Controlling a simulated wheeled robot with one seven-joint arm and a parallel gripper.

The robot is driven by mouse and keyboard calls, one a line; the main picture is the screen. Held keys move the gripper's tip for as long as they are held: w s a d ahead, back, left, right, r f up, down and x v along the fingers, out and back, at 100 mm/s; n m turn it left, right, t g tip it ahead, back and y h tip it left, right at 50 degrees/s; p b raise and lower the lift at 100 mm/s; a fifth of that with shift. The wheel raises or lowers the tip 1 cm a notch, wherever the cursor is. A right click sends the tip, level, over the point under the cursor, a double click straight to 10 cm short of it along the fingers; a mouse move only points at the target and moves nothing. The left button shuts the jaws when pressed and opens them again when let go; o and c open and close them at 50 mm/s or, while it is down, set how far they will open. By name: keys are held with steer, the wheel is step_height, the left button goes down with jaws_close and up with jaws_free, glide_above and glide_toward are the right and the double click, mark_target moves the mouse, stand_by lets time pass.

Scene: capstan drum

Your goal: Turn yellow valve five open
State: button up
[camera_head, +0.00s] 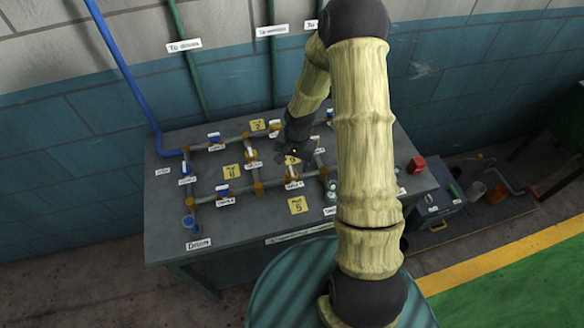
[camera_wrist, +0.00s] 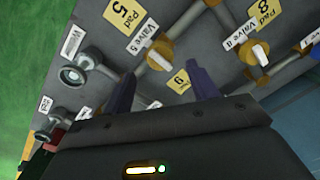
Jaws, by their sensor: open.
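Yellow valve five (camera_wrist: 160,52), with a white handle, sits on the pipework next to its "Valve 5" label (camera_wrist: 145,38). It shows in the wrist view just beyond and between my two fingertips, and no contact is visible. In the head view the valve (camera_head: 291,174) is small, behind the yellow pad 5 card (camera_head: 298,206). My gripper (camera_head: 293,151) is over the middle of the pipework; its two dark fingers (camera_wrist: 160,73) are apart with nothing between them. I cannot tell the handle's exact angle against the pipe.
Another yellow valve (camera_wrist: 257,60) with a white handle stands to the right in the wrist view. A round grey fitting (camera_wrist: 75,74) is at the left. The grey bench (camera_head: 165,225) holds several pipes and labels. A red box (camera_head: 417,164) stands at its right end.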

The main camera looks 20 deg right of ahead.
mark_target(292, 170)
steer(key=shift+w+a+f+p, duration=0.1)
steer(key=shift+f+p, duration=0.05)
steer(key=shift+f, duration=1)
steer(key=shift+a+f+p, duration=0.1)
steer(key=shift+f+p, duration=0.05)
steer(key=shift+f, duration=0.95)
steer(key=c, duration=1)
